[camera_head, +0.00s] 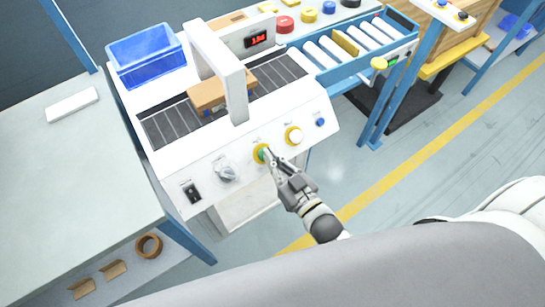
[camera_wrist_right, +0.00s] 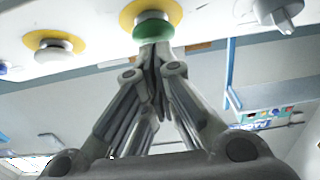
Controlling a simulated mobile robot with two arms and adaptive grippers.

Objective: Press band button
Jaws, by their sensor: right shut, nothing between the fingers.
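A green button (camera_head: 262,153) in a yellow ring sits on the sloped white front panel of the machine (camera_head: 185,173). My right gripper (camera_head: 269,155) is shut and empty, with its fingertips at this button. In the right wrist view the closed fingertips (camera_wrist_right: 155,47) meet the lower face of the green button (camera_wrist_right: 152,27) and seem to touch it. A white button (camera_head: 294,135) in a yellow ring is to its right; it also shows in the wrist view (camera_wrist_right: 53,50). I cannot read which one is labelled for the band. My left gripper is not in view.
A rotary knob (camera_head: 226,173) and a black switch (camera_head: 191,193) sit left of the green button, a small blue button (camera_head: 320,122) at the right. A brown box (camera_head: 222,91) lies on the belt under a white arch (camera_head: 237,92). A blue crate (camera_head: 147,56) stands behind.

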